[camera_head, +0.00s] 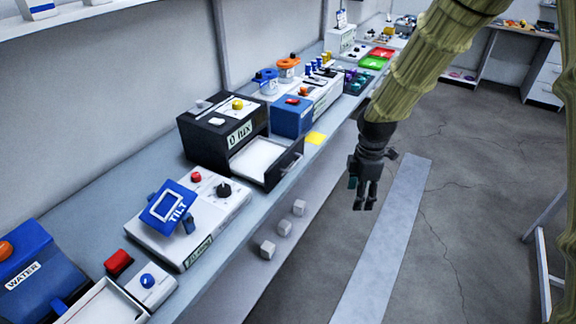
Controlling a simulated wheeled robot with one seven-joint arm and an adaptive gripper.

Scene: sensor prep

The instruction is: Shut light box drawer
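The light box (207,146) is a black case with a "0 lux" label, a yellow knob and small parts on top. It stands on the long bench. Its drawer (297,152) is pulled out toward the aisle and shows a white inside. The dark drawer front stands well clear of the case. My gripper (365,205) hangs fingers down over the floor, to the right of the drawer and apart from it. No object shows between its fingers. The fingers are small and dark, so I cannot tell how far apart they are.
A white tilt device (210,215) with a blue plate is on the bench nearer the camera. Grey cubes (283,228) are below the bench edge. Open floor is on the right.

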